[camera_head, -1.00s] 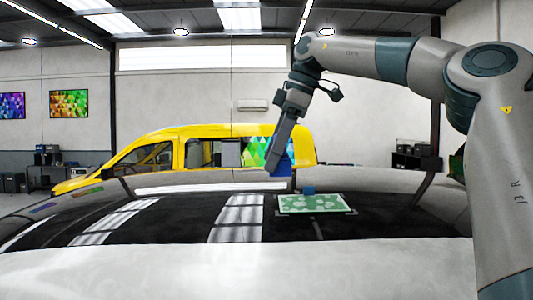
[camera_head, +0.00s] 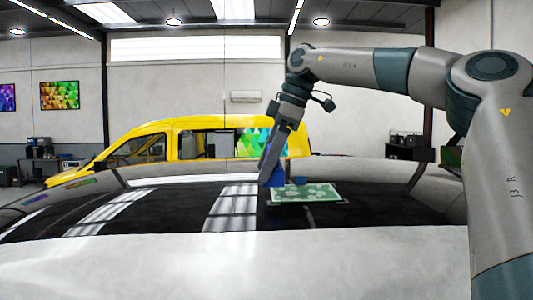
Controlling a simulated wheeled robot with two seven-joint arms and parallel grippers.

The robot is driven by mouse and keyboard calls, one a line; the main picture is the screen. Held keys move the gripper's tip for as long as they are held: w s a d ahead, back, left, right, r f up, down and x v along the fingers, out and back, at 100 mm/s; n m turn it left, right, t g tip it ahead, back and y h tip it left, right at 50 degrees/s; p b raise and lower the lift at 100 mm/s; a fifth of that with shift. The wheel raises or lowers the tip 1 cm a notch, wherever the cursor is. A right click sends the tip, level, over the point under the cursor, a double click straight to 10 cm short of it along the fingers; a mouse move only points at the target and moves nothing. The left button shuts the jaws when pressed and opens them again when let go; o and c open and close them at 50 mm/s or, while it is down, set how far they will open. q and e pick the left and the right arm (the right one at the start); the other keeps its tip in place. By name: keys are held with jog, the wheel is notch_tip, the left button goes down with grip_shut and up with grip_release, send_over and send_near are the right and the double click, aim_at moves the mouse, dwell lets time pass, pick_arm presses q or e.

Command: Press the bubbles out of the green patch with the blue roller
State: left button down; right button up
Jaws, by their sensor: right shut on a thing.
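The green patch (camera_head: 309,194), with paler rounded spots on it, lies on the dark glossy surface right of centre in the head view. My right gripper (camera_head: 269,177) reaches down at the patch's left edge. It is shut on a blue thing, which I take for the blue roller (camera_head: 278,177). The roller is partly hidden by the gripper. I cannot tell whether it touches the patch. My left gripper is not in view.
A yellow van (camera_head: 150,148) stands behind.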

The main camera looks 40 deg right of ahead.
jog(key=shift+w+f, duration=0.1)
jog(key=shift+f, duration=0.75)
jog(key=shift+w+d+f+b, duration=0.1)
jog(key=shift+f+b, duration=0.4)
jog(key=shift+f, duration=0.25)
dwell(0.3)
jog(key=shift+d, duration=0.1)
jog(key=shift+s+d, duration=0.8)
jog(key=shift+s+d, duration=0.7)
jog(key=shift+d, duration=0.1)
dwell(0.3)
jog(key=shift+s+d, duration=0.65)
jog(key=shift+d, duration=0.25)
